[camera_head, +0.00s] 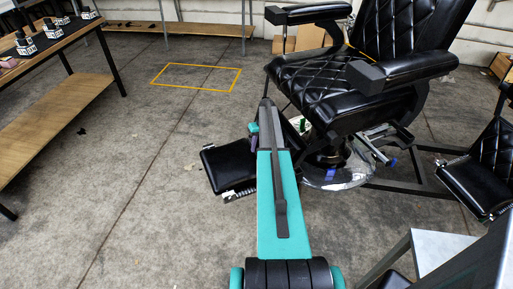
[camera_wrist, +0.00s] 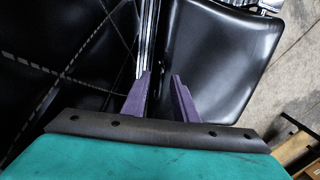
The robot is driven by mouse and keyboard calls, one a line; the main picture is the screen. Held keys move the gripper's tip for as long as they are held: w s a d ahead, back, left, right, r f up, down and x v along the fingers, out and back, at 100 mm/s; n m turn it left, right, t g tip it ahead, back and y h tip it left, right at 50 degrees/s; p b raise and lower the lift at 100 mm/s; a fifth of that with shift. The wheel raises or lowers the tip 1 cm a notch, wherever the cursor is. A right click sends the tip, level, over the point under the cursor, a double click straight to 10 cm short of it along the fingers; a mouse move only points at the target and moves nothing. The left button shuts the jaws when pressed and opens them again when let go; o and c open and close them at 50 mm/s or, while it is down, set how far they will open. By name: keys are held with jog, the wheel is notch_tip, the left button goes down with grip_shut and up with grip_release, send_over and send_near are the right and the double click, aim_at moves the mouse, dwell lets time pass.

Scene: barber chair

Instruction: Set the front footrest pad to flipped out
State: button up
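The black barber chair (camera_head: 330,85) has a quilted seat. Its smooth black front footrest pad (camera_head: 228,165) sits low in front of the chair, sticking out to the left and partly hidden by my arm. In the wrist view the smooth pad (camera_wrist: 225,50) fills the upper right, with a silver metal strip along its left side. A quilted black surface (camera_wrist: 65,50) is at the left. My gripper (camera_wrist: 161,75) has two purple fingers, apart, pointing at the gap beside the pad's edge. Whether they touch it I cannot tell. In the head view the gripper (camera_head: 254,138) is mostly hidden.
The chair's round metal base (camera_head: 340,172) stands right of my arm. Another black padded seat (camera_head: 480,185) is at the right, and a grey table (camera_head: 440,248) at lower right. A wooden shelf table (camera_head: 55,120) stands at left.

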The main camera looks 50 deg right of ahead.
grip_shut()
jog(key=shift+d, duration=0.1)
dwell(1.1)
